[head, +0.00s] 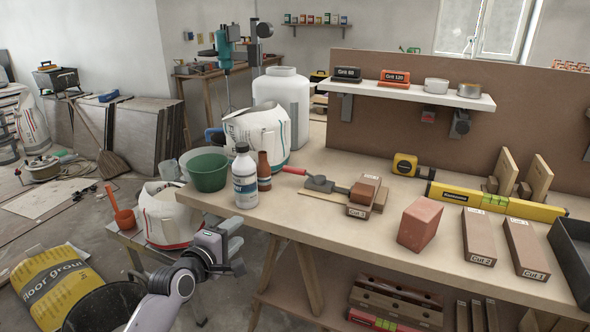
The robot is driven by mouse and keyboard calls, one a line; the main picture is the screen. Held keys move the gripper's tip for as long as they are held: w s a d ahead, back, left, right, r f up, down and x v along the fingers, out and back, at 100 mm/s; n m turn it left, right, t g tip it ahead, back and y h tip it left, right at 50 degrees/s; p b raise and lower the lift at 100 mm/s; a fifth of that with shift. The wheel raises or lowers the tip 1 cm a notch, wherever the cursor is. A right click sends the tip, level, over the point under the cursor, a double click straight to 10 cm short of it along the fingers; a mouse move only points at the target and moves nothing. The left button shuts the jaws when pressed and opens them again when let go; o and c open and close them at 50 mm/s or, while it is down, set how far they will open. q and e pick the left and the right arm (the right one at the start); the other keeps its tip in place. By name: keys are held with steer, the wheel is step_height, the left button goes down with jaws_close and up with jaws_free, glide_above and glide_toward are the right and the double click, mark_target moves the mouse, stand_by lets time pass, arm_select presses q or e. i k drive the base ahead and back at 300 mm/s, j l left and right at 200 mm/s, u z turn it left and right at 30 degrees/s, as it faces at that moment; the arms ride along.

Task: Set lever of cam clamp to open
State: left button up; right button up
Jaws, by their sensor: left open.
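I cannot identify the cam clamp for certain. My right gripper is not in view.
A white bottle (245,178), brown bottle (264,172) and green bucket (208,172) crowd the bench's left end. A red block (420,224) and labelled cut blocks (478,238) stand to the right. A yellow level (495,201) lies behind. The front middle of the bench is clear.

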mark_target(319, 179)
steer(key=i+l, duration=0.2)
steer(key=i, duration=0.15)
steer(key=i+l, duration=0.2)
steer(key=i, duration=0.2)
steer(key=i+l, duration=0.15)
steer(key=i, duration=0.2)
steer(key=k+l+u, duration=0.1)
steer(key=k+l, duration=0.2)
steer(key=k, duration=0.1)
